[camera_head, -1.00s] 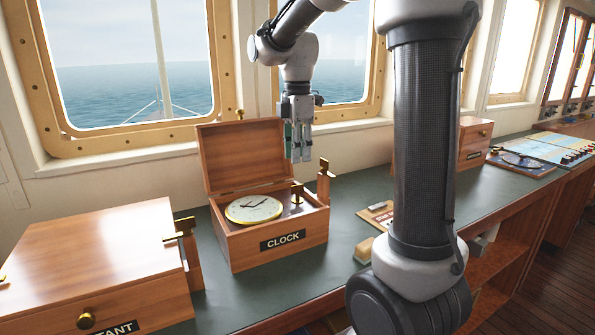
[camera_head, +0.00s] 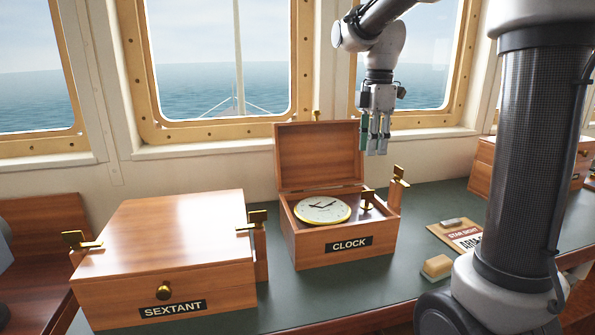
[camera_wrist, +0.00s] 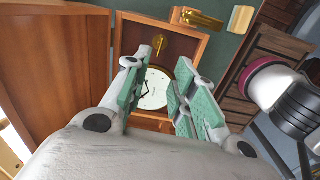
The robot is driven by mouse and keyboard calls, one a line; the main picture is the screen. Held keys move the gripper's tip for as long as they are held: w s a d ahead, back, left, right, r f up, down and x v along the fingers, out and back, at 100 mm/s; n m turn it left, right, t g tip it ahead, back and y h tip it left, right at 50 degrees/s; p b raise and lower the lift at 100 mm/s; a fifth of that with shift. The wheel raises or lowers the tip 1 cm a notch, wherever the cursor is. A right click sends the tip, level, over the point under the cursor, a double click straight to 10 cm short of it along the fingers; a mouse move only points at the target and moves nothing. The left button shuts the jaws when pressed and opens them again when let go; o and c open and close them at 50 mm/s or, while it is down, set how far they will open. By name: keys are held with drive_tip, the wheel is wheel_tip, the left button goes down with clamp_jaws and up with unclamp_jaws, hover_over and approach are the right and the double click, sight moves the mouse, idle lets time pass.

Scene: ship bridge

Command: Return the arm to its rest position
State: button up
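My gripper (camera_head: 376,135) hangs fingers down above and behind the right side of the open wooden box labelled CLOCK (camera_head: 345,252). In the wrist view my gripper (camera_wrist: 160,85) has its green-padded fingers spread apart, with nothing between them. The round clock (camera_head: 322,209) with a white face and gold rim lies in the box; its face also shows in the wrist view (camera_wrist: 152,92) beyond the fingers. The box lid (camera_head: 318,156) stands raised at the back.
A closed wooden box labelled SEXTANT (camera_head: 165,290) stands to the left. A star sight card (camera_head: 462,236) and a small tan block (camera_head: 436,266) lie on the green counter (camera_head: 290,302) to the right. Windows (camera_head: 235,60) are behind. Another wooden box stands at far right.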

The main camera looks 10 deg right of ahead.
drive_tip(key=s+f+m+t, duration=0.2)
drive_tip(key=s+m, duration=0.6)
drive_tip(key=s, duration=0.3)
drive_tip(key=s+d+f+m+t, duration=0.1)
drive_tip(key=s+f+m+t, duration=0.1)
drive_tip(key=s+m, duration=0.7)
drive_tip(key=shift+s+f, duration=0.25)
drive_tip(key=shift+s, duration=0.65)
